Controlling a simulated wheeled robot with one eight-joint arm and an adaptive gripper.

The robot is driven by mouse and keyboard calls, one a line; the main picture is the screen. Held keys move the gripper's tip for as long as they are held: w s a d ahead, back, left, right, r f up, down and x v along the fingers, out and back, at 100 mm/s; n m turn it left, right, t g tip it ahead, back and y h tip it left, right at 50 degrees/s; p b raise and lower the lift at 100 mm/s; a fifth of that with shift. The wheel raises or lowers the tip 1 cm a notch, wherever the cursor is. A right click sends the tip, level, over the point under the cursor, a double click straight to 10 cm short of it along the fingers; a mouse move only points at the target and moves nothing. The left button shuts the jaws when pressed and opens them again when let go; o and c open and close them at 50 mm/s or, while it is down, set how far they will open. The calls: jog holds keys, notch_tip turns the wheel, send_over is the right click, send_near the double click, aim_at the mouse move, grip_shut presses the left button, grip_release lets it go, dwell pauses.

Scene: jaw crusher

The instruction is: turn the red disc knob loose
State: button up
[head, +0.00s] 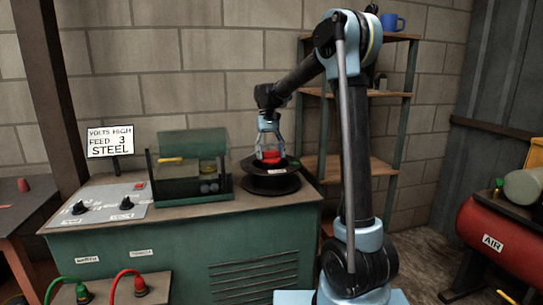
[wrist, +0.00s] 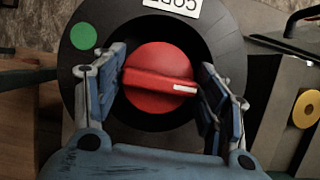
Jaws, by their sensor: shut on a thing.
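The red disc knob (wrist: 160,78) is a round red disc with a raised bar across it and a white mark at the bar's right end. It sits in the middle of a black round base (wrist: 225,30), which also shows on the green cabinet's top in the head view (head: 270,185). My gripper (head: 270,151) points down over the knob, with its fingers around the red disc (head: 270,157). In the wrist view my gripper (wrist: 160,90) has one blue finger on each side of the knob, shut on it. The exact contact points are partly hidden.
A green open box (head: 190,170) stands left of the black base on the green cabinet (head: 180,225). A control panel (head: 100,207) with black knobs and a sign (head: 110,141) are further left. Wooden shelves (head: 385,165) stand behind my arm. A red air tank (head: 500,240) is at right.

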jog(key=shift+a, duration=0.1)
jog(key=o, duration=1.1)
jog(key=shift+o, duration=0.2)
jog(key=v, duration=1.2)
jog(key=s+d+f+m+t+y, duration=0.1)
jog(key=s+d+f+t, duration=0.15)
jog(key=s+d, duration=0.6)
jog(key=s+d+f+m+t, duration=0.1)
jog(key=s+d+f, duration=0.2)
jog(key=s+d, duration=0.55)
jog(key=s+d+f+t, duration=0.1)
jog(key=s+d+f, duration=0.2)
jog(key=s+f, duration=0.6)
jog(key=s+d+f+m+t, duration=0.1)
jog(key=s+d+f+t, duration=0.1)
jog(key=s+f, duration=0.8)
jog(key=shift+d+f, duration=0.6)
jog(key=shift+f, duration=0.3)
